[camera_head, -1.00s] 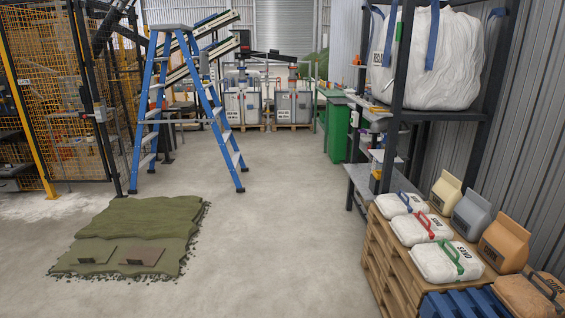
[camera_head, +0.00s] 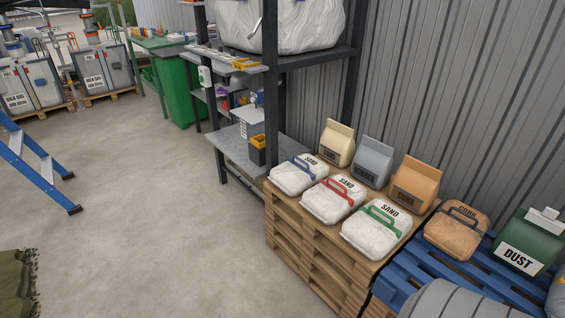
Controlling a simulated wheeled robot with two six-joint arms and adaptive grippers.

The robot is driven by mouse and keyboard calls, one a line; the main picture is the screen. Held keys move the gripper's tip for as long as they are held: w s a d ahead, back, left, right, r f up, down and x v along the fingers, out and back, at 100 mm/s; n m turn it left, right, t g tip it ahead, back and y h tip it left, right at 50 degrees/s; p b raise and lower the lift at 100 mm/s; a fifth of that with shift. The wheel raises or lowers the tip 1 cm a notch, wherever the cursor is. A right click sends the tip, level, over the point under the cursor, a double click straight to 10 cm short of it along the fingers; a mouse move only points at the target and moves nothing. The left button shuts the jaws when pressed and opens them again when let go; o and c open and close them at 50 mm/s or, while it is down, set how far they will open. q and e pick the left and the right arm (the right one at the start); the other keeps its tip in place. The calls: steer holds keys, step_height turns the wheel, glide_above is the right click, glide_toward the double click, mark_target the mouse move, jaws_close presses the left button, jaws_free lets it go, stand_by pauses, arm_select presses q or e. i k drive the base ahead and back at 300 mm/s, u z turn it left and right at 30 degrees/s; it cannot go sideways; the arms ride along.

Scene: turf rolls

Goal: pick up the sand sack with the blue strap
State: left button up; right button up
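The sand sack with the blue strap (camera_head: 297,177) is a white sack lying on the stacked wooden pallets (camera_head: 300,262), at their far left corner. Its blue strap arches over the top. A sand sack with a red strap (camera_head: 333,200) lies just in front of it, and a sand sack with a green strap (camera_head: 372,232) lies nearer still. Neither of my grippers shows in the head view.
Upright paper bags, cream (camera_head: 337,143), grey (camera_head: 371,160) and orange-brown (camera_head: 413,186), stand behind the sacks against the corrugated wall. A blue pallet (camera_head: 400,284) with a brown cork sack (camera_head: 456,230) adjoins on the right. A grey bench (camera_head: 243,145) stands behind.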

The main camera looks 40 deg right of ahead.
mark_target(298, 174)
steer(key=z, duration=0.25)
steer(key=i, duration=1.1)
steer(key=z, duration=1.3)
steer(key=i, duration=0.85)
steer(key=z, duration=0.95)
